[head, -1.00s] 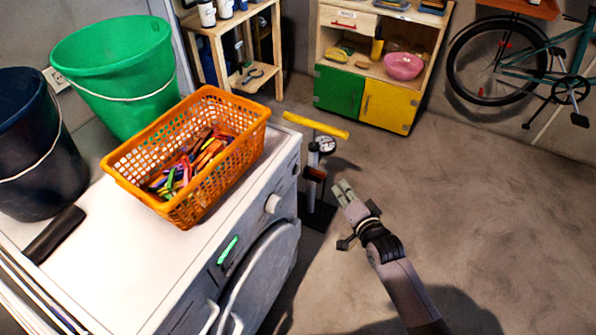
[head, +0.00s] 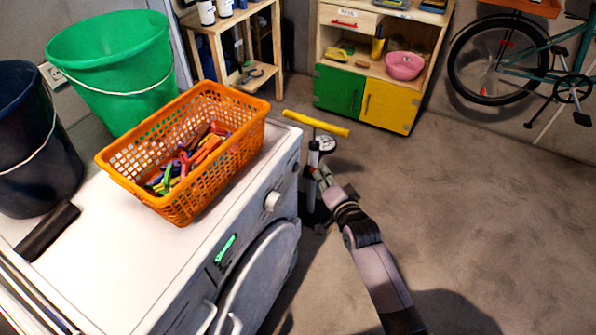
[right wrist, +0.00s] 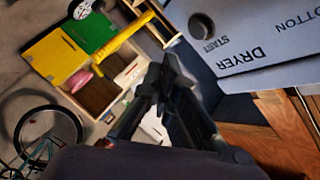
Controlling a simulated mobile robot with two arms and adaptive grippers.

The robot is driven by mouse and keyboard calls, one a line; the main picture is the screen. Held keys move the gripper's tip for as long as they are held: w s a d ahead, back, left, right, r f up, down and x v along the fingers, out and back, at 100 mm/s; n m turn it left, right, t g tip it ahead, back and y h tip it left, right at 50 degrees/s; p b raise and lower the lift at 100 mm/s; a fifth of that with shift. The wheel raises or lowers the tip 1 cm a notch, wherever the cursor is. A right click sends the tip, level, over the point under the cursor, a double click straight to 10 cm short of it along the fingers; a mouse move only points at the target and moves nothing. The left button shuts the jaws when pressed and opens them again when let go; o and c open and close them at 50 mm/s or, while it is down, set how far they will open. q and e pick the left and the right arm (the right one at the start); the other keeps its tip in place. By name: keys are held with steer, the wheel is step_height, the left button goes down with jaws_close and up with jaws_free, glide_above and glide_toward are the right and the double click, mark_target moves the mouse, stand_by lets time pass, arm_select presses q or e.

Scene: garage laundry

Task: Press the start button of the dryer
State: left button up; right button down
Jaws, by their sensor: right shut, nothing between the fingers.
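The white dryer (head: 135,262) stands at the left in the head view, with a round door, a pale knob (head: 272,201) and a lit green display (head: 226,247) on its front. In the right wrist view its panel (right wrist: 265,30) reads "DRYER" and "START", with a dark round button (right wrist: 201,26) beside "START". My right gripper (head: 322,176) is shut and empty, in front of the dryer and to the right of the knob, apart from the panel. Its dark fingers (right wrist: 160,72) also show in the right wrist view, below and left of the button. My left gripper is out of view.
An orange basket of clothespins (head: 250,140), a green bucket (head: 112,70) and a dark bucket (head: 35,150) stand on the machine tops. A yellow-handled pump (head: 315,123) stands behind my right gripper. Floor to the right is clear.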

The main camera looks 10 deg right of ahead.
mark_target(297, 168)
steer(key=shift+w+a, duration=0.45)
steer(key=shift+a, duration=0.2)
steer(key=shift+w+a, duration=0.4)
steer(key=shift+a, duration=0.2)
stand_by(0.6)
steer(key=shift+w+a, duration=0.25)
steer(key=shift+a, duration=0.1)
steer(key=shift+w+a, duration=0.2)
steer(key=shift+a, duration=0.15)
stand_by(0.6)
steer(key=shift+d+r, duration=0.1)
steer(key=shift+s+d+p, duration=0.45)
steer(key=shift+d+p, duration=0.1)
steer(key=shift+d, duration=0.05)
